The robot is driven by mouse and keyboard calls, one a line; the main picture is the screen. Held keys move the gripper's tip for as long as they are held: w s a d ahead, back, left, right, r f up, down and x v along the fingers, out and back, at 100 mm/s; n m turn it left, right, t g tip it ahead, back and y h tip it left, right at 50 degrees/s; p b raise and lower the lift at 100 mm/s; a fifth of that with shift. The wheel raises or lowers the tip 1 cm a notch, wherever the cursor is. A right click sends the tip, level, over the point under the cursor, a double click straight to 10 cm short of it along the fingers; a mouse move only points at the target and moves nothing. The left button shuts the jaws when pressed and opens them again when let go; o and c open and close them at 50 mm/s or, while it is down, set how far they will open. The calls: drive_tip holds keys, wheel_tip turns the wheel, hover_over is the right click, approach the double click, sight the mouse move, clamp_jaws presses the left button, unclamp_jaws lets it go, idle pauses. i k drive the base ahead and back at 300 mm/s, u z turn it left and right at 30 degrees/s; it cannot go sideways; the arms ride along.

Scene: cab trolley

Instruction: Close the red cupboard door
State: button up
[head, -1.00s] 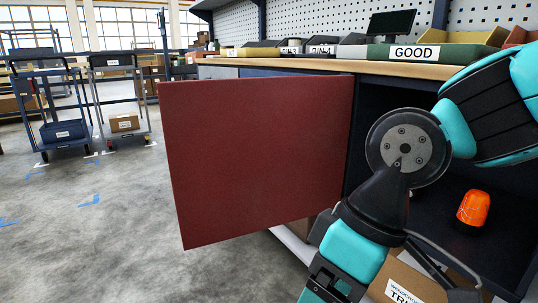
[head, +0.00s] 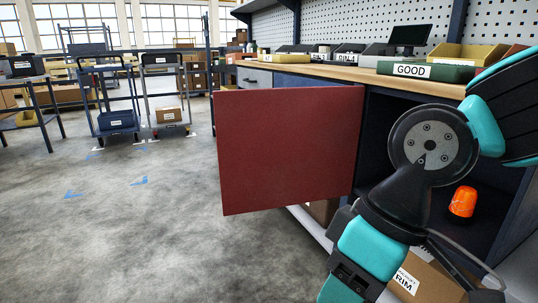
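The red cupboard door (head: 288,150) stands wide open in the head view, swung out to the left of the cupboard opening. Its right edge meets the front of the workbench cupboard (head: 385,140). The dark inside of the cupboard shows to the right of the door. My teal and black arm reaches down across the right side, in front of the opening. The arm runs out of the bottom of the picture, and my gripper's fingers are not in view. I see no contact between the arm and the door.
An orange beacon (head: 463,201) stands inside the cupboard. A labelled cardboard box (head: 425,280) is at the lower right. The worktop (head: 340,72) holds a green bin marked GOOD (head: 425,71). Trolleys (head: 115,120) stand at the back left. The floor (head: 130,230) left of the door is clear.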

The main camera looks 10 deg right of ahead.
sight(281, 147)
drive_tip(key=u, duration=1.5)
drive_tip(key=i, duration=3.5)
drive_tip(key=z, duration=4.1)
